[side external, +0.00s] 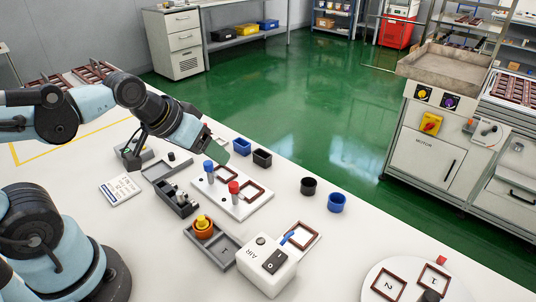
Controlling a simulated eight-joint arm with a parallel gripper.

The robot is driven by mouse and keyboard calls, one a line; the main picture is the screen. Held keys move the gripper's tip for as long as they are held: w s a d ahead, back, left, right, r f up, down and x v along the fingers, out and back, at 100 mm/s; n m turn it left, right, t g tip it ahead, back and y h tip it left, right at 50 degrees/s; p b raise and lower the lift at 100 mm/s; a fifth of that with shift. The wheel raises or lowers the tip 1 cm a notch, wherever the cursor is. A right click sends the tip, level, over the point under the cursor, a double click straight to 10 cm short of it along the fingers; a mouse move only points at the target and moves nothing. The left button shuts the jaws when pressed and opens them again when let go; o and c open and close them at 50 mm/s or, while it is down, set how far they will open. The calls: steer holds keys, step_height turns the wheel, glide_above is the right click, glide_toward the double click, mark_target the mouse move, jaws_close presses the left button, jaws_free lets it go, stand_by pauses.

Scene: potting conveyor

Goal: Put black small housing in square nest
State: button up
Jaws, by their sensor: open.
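Two black housings stand on the white table. One is a square black box (262,158) and the other a round black cup (308,187); I cannot tell which the task means by small. A white plate (238,208) carries brown square frames, one at the back (227,174) and one at the front (252,192), with a blue-topped post and a red-topped post beside them. The frames look empty. My gripper (216,147) is open above the table, just left of a blue square box (241,147) and behind the plate. Its fingers are small and partly hidden by the wrist.
A blue round cup (337,202) stands right of the black cup. A white AIR box (267,264), a grey tray with an orange part (203,226), a black fixture (178,197) and a label card (121,189) crowd the front. A round white plate (376,269) is at lower right.

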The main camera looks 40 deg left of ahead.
steer(key=shift+o, duration=0.5)
steer(key=shift+s+a+r+m, duration=0.1)
steer(key=shift+s+a+m, duration=0.15)
steer(key=shift+s+m, duration=0.35)
steer(key=shift+w, duration=0.15)
steer(key=shift+w, duration=0.1)
steer(key=w+d+r+g, duration=0.1)
steer(key=w+d+r, duration=0.2)
steer(key=w, duration=0.2)
steer(key=n+g, duration=0.2)
steer(key=g, duration=0.3)
glide_above(309, 181)
steer(key=s, duration=0.3)
step_height(309, 181, down, 5)
steer(key=shift+y, duration=0.3)
steer(key=f, duration=0.4)
steer(key=w+f, duration=0.1)
steer(key=f, duration=0.2)
steer(key=d+f, duration=0.1)
steer(key=f, duration=0.3)
steer(key=shift+w+f, duration=0.2)
steer(key=shift+f, duration=0.1)
